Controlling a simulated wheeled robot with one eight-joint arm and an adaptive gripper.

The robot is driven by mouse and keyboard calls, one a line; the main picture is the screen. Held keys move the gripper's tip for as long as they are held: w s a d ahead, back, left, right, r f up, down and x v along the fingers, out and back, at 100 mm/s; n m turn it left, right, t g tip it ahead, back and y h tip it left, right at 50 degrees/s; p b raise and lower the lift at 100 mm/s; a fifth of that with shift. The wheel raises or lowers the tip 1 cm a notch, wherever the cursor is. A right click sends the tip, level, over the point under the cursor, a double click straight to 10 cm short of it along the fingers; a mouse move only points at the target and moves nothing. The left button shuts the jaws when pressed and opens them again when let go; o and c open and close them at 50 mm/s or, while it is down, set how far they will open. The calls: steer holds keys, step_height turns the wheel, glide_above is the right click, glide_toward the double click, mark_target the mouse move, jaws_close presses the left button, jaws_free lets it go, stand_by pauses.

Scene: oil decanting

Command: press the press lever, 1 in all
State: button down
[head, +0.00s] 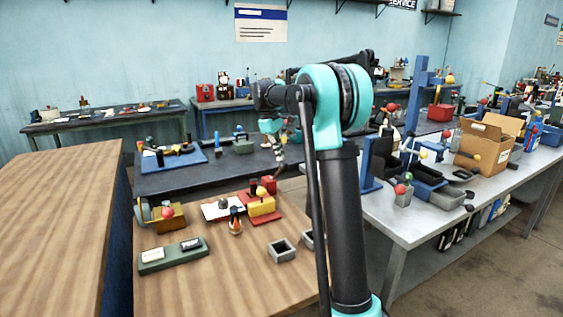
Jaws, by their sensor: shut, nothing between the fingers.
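A tall blue upright (420,90) and a lower blue frame (370,165) stand on the grey-white bench at the right, beside several handles with red or yellow knobs. One red knob (400,189) is near that bench's front edge, and another red knob (392,107) shows further back. I cannot tell which handle is the press lever. My gripper (280,160) is shut and empty, pointing down over the dark bench, left of the blue frames and apart from them. My raised arm hides part of the middle of the scene.
A cardboard box (485,145) stands on the right bench. The left wooden top (60,210) is bare.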

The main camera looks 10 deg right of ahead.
steer(key=s+d+f, duration=0.1)
steer(key=s+f, duration=0.4)
steer(key=shift+s+d, duration=0.2)
steer(key=shift+d, duration=0.15)
stand_by(6.9)
